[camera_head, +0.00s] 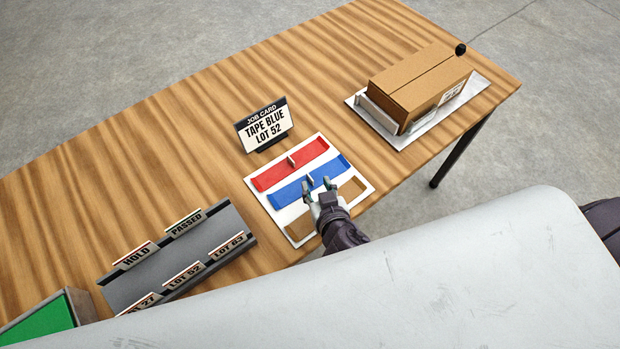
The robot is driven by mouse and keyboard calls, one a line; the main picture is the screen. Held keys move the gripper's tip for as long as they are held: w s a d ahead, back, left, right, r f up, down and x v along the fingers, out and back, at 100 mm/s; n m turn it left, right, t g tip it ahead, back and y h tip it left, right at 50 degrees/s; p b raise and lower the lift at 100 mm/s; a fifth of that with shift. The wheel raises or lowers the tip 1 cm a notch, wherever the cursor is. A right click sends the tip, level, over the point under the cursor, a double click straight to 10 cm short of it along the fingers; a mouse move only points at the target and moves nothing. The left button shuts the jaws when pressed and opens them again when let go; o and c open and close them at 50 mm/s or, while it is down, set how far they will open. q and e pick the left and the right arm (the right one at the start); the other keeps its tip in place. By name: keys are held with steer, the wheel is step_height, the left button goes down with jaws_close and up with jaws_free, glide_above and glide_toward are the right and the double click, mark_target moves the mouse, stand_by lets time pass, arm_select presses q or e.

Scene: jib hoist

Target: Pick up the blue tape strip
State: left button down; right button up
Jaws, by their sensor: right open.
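The blue tape strip (334,172) lies in the middle slot of a white tray (356,168) on the wooden table. A small upright tab stands on the strip near its middle. My right gripper (318,186) is open over the blue strip, its fingertips on either side of the tab. I cannot tell whether the fingers touch it. A red strip (306,160) with a similar tab lies behind, and a brown strip (352,188) lies in front, partly hidden by my gripper. A job card (264,126) behind the tray reads TAPE BLUE LOT 52. My left gripper is not in view.
A cardboard box (420,84) sits on a white plate (480,84) at the right. A grey rack (176,258) with label cards stands at the left, beside a green-topped box (42,322). The table's back middle is clear.

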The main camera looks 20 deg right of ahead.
mark_target(310, 178)
steer(key=shift+f+p+x, duration=0.2)
steer(key=shift+p+x, duration=0.1)
steer(key=shift+x, duration=1.05)
steer(key=shift+f+p+x, duration=0.15)
steer(key=shift+p+x, duration=0.1)
steer(key=shift+x, duration=1.1)
steer(key=shift+s+a, duration=0.25)
jaws_close()
